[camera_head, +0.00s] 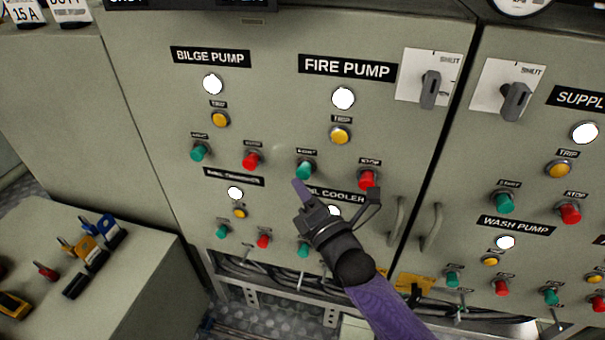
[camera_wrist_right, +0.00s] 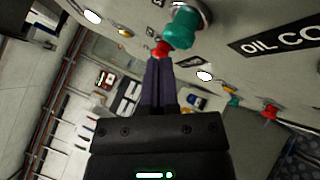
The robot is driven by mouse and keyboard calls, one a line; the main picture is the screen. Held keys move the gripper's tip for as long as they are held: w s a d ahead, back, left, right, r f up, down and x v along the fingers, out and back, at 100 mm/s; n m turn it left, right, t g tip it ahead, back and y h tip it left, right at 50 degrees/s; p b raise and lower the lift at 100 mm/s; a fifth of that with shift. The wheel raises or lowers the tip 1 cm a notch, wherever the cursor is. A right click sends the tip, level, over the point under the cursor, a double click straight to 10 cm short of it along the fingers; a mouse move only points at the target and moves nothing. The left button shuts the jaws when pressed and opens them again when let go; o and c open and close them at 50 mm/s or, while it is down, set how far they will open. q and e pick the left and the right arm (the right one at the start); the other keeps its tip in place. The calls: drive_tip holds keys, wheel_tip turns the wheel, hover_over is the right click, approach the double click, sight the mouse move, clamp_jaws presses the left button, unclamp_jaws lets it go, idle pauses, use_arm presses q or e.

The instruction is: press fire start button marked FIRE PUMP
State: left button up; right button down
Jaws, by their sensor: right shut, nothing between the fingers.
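The FIRE PUMP label (camera_head: 347,68) is on the grey panel in the head view. Below it are a white lamp (camera_head: 343,98), a yellow trip button (camera_head: 340,135), a green start button (camera_head: 305,169) and a red stop button (camera_head: 367,179). My right gripper (camera_head: 298,187) is shut and empty, its tips just below the green start button in the picture. In the right wrist view, a large green button (camera_wrist_right: 182,27) stands just beyond and right of the shut fingers (camera_wrist_right: 158,62). I cannot tell whether they touch it. My left gripper is not in view.
The BILGE PUMP group (camera_head: 210,57) is to the left, with its own green button (camera_head: 199,151) and red button (camera_head: 252,160). The OIL COOLER label (camera_head: 338,195) is partly behind my right gripper. Rotary switches (camera_head: 430,88) and door handles (camera_head: 396,221) stick out. A bench with tools (camera_head: 150,262) is at lower left.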

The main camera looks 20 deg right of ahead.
idle(0.4)
drive_tip(key=shift+w+d, duration=0.25)
drive_tip(key=shift+w, duration=0.15)
drive_tip(key=shift+w+d, duration=0.1)
drive_tip(key=shift+w, duration=0.1)
idle(0.4)
drive_tip(key=shift+w+d+b, duration=0.15)
drive_tip(key=shift+w+b, duration=0.05)
drive_tip(key=shift+b, duration=0.15)
idle(0.4)
drive_tip(key=shift+s+a+p, duration=0.5)
drive_tip(key=shift+s+p, duration=0.2)
drive_tip(key=shift+s, duration=0.1)
